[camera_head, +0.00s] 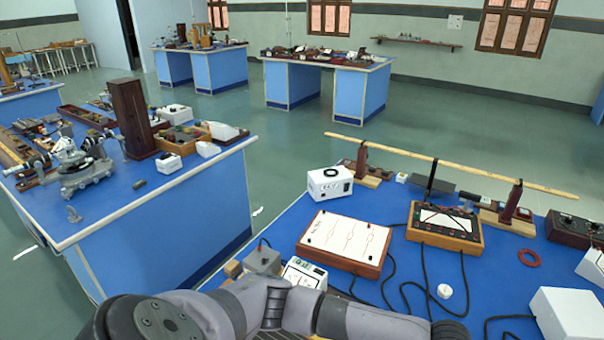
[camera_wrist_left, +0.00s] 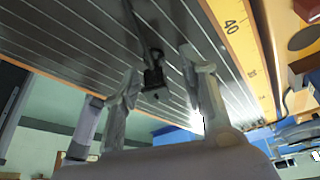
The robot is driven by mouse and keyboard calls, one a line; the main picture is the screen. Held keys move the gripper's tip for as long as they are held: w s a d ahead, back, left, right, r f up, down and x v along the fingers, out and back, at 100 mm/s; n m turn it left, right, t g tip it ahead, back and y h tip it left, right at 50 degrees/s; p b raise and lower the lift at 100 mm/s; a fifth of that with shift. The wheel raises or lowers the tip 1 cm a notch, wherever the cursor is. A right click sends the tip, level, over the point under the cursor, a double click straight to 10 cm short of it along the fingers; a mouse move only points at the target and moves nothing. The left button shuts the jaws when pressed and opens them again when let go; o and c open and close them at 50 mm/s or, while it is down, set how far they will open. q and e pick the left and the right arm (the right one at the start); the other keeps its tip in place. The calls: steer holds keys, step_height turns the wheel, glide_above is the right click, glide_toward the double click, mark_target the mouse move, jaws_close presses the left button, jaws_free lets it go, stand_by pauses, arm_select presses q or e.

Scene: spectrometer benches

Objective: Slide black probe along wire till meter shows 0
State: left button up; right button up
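In the left wrist view, the black probe (camera_wrist_left: 154,78) with its dark lead lies between the two fingers of my left gripper (camera_wrist_left: 162,62). The fingers stand apart, with a visible gap on each side of the probe. Beyond it is a grey board (camera_wrist_left: 80,45) with several thin parallel lines, likely wires. A yellow scale (camera_wrist_left: 238,30) marked 40 runs along its edge. In the head view, my arm crosses the bottom and hides most of the board. My right gripper is out of view.
On the blue bench stand a white-topped wooden box (camera_head: 346,238), a black-faced instrument (camera_head: 446,222), a white box (camera_head: 330,184) and a small panelled box (camera_head: 304,272) close behind my arm. Loose black cables (camera_head: 425,283) cross the bench. Another cluttered bench (camera_head: 165,215) stands left.

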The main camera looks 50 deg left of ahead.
arm_select(q)
steer(key=shift+r, duration=0.1)
steer(key=v, duration=1.2)
